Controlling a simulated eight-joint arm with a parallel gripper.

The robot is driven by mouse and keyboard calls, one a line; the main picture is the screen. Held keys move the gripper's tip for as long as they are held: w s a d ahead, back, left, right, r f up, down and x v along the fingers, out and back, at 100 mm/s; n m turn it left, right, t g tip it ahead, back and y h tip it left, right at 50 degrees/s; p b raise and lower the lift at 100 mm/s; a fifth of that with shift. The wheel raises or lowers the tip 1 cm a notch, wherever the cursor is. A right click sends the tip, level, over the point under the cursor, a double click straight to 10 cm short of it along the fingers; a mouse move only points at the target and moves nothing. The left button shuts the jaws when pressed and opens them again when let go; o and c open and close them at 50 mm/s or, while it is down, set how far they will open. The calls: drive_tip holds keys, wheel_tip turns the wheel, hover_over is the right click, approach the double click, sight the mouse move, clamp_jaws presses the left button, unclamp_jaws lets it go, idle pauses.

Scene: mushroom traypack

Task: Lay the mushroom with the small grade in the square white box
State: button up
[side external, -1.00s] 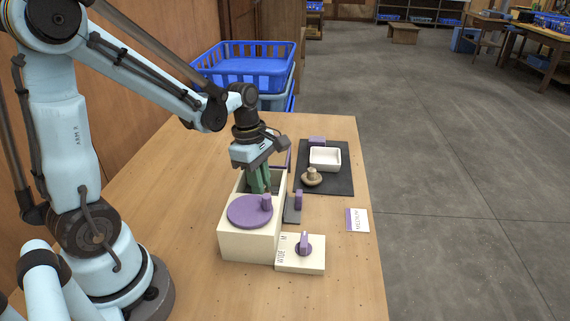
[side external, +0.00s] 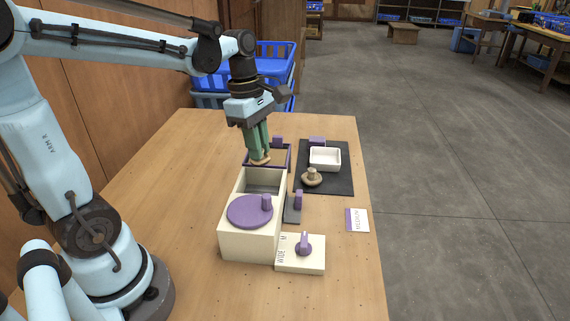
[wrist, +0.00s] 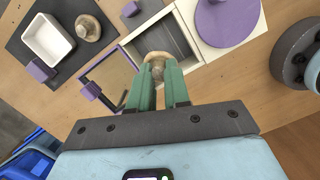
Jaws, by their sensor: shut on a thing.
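My gripper (side external: 260,158) is shut on a tan mushroom (wrist: 157,60), holding it in the air above the far end of the cream bin (side external: 232,245). In the side view only a bit of this mushroom shows under the green fingers. The square white box (side external: 326,168) stands empty on a dark mat (side external: 338,186), right of my gripper; it also shows at upper left in the wrist view (wrist: 48,40). A second mushroom (side external: 312,178) lies on the mat beside the box, apart from it.
A purple disc (side external: 248,212) covers the bin's near end. A dark frame with a purple block (side external: 277,142) stands behind the bin. Blue crates (side external: 275,70) are at the back.

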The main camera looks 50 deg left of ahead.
drive_tip(key=shift+w+r, duration=0.25)
drive_tip(key=shift+w, duration=0.05)
drive_tip(key=w+d+f+n+y, duration=0.1)
drive_tip(key=w+d+n, duration=0.3)
drive_tip(key=w, duration=0.6)
drive_tip(key=w+d+n, duration=0.3)
drive_tip(key=w+n, duration=0.2)
drive_tip(key=w, duration=0.4)
drive_tip(key=w+a+f, duration=0.1)
drive_tip(key=a+f, duration=0.1)
drive_tip(key=a, duration=0.1)
drive_tip(key=w+a+f, duration=0.2)
drive_tip(key=a+f, duration=0.1)
drive_tip(key=a, duration=0.1)
drive_tip(key=w+a+f, duration=0.1)
drive_tip(key=a+f, duration=0.1)
drive_tip(key=a, duration=0.1)
drive_tip(key=shift+w+a+f, duration=0.15)
drive_tip(key=shift+f, duration=2.05)
drive_tip(key=shift+f, duration=0.1)
drive_tip(key=o, duration=0.7)
drive_tip(key=shift+o, duration=0.2)
